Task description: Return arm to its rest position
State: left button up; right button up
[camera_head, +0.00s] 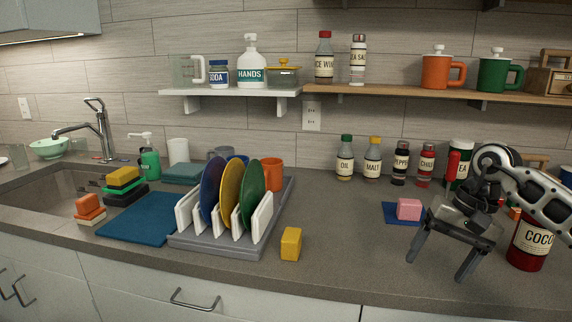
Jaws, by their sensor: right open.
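My right gripper (441,262) is at the right of the counter, its two dark fingers spread apart and pointing down. It is open, with nothing between the fingers. Its arm comes in from the right edge and hides part of the things behind it. My left gripper is not in view.
A red cocoa jar (527,256) stands close by the right arm. Several bottles, such as the oil bottle (345,163), line the wall. A yellow block (291,244) stands beside the plate rack (221,241). The counter's front middle is clear.

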jog(key=s+a+f+m+t+y, duration=0.1)
jog(key=s+a+m+t+y, duration=0.1)
jog(key=a+m+y, duration=0.5)
jog(key=s+a+f+m+t+y, duration=0.2)
jog(key=a+m+t+y, duration=0.1)
jog(key=a+m, duration=0.65)
jog(key=s+a+f+m+t+y, duration=0.1)
jog(key=a+m+t+y, duration=0.1)
jog(key=a+m+y, duration=0.6)
jog(key=s+d+f+m+t+h, duration=0.15)
jog(key=f+m+t+h, duration=0.45)
jog(key=m, duration=0.6)
jog(key=s+d+f+m+t+h, duration=0.1)
jog(key=d+f+m+t+h, duration=0.15)
jog(key=m+h, duration=0.75)
jog(key=s+d+f+m+g+h, duration=0.2)
jog(key=s+f+m+g, duration=0.3)
jog(key=s+f+m, duration=0.7)
jog(key=d+f+m, duration=0.1)
jog(key=m, duration=0.5)
jog(key=shift+f, duration=0.4)
jog(key=shift+g, duration=0.25)
